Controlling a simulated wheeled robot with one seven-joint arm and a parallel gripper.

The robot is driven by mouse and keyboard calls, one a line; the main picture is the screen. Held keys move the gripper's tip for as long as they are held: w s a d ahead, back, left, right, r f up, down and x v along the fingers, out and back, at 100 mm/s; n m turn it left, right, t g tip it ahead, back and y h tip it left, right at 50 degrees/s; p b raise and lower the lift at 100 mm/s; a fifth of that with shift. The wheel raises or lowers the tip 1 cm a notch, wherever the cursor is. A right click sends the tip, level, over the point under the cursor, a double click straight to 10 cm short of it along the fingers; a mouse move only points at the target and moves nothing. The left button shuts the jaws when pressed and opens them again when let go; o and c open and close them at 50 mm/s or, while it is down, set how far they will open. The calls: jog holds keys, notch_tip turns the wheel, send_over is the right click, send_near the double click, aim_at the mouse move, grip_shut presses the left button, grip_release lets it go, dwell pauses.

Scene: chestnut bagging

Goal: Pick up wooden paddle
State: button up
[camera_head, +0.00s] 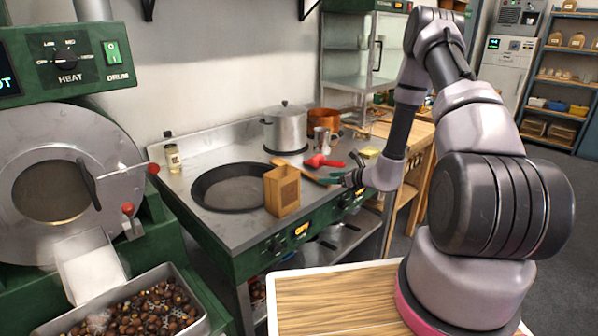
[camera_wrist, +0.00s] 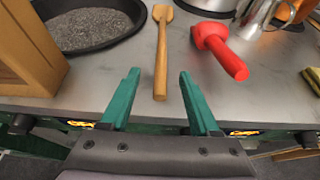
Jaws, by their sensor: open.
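The wooden paddle (camera_wrist: 161,52) lies on the steel counter in the wrist view, its handle toward me. It also shows in the head view (camera_head: 311,174), partly hidden by the wooden box and my gripper. My gripper (camera_wrist: 158,80) is open and empty. Its two green fingers stand to either side of the handle's near end, with the paddle between them in the picture. I cannot tell how high the fingertips are above the counter. In the head view my gripper (camera_head: 338,180) is at the counter's front edge.
A red tool (camera_wrist: 219,48) lies right of the paddle. A wooden box (camera_head: 282,191) and a black pan (camera_head: 232,188) stand to the left. A metal jug (camera_head: 322,141) and a steel pot (camera_head: 286,128) stand behind. A tray of chestnuts (camera_head: 205,325) is at lower left.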

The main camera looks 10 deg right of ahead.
aim_at(312, 175)
jog(key=x, duration=0.3)
jog(key=shift+w+r+x, duration=0.1)
jog(key=shift+r+x, duration=0.1)
jog(key=shift+x, duration=0.7)
jog(key=shift+w+r+x, duration=0.1)
jog(key=shift+r+x, duration=0.05)
jog(key=shift+x, duration=0.7)
jog(key=shift+w+r+x, duration=0.1)
jog(key=shift+r+x, duration=0.1)
jog(key=shift+x, duration=0.7)
jog(key=shift+s, duration=0.1)
grip_shut()
